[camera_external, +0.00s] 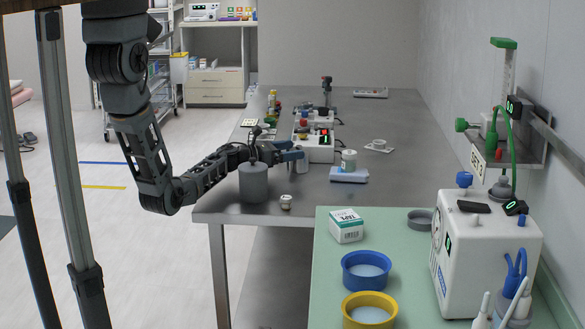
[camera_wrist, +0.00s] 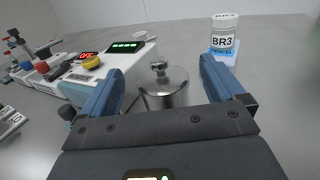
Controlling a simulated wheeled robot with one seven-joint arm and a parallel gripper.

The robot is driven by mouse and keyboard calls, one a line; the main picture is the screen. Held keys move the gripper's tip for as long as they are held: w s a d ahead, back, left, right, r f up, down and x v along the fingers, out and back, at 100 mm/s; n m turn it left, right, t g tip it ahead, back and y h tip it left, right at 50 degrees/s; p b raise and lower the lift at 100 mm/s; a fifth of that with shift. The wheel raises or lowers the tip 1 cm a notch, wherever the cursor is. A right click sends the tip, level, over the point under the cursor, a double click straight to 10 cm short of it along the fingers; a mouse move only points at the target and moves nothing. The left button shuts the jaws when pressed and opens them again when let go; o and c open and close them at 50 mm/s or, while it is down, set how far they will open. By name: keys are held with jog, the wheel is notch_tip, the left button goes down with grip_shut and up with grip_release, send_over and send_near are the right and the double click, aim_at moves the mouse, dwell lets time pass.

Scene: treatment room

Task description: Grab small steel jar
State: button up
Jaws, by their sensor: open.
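The small steel jar (camera_wrist: 165,88), a shiny cylinder with a knobbed lid, stands upright between my fingers in the wrist view. Its lower part is hidden behind my gripper's body. In the external view a small part of it (camera_external: 301,165) seems to show just below the fingers. My gripper (camera_wrist: 157,70) is open, with one blue finger on each side of the jar and visible gaps to both. In the external view my gripper (camera_external: 292,154) reaches low over the steel table (camera_external: 350,210), pointing right.
A larger grey canister (camera_external: 254,184) stands beside my wrist near the table's front edge. A white device with a lit display (camera_external: 318,149) is close behind my gripper. A small white item (camera_external: 286,201) lies in front.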

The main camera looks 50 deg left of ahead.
jog(key=f, duration=0.3)
jog(key=shift+w, duration=0.2)
jog(key=shift+x, duration=1.3)
jog(key=shift+r, duration=0.15)
jog(key=c, duration=1.2)
jog(key=shift+o, duration=0.2)
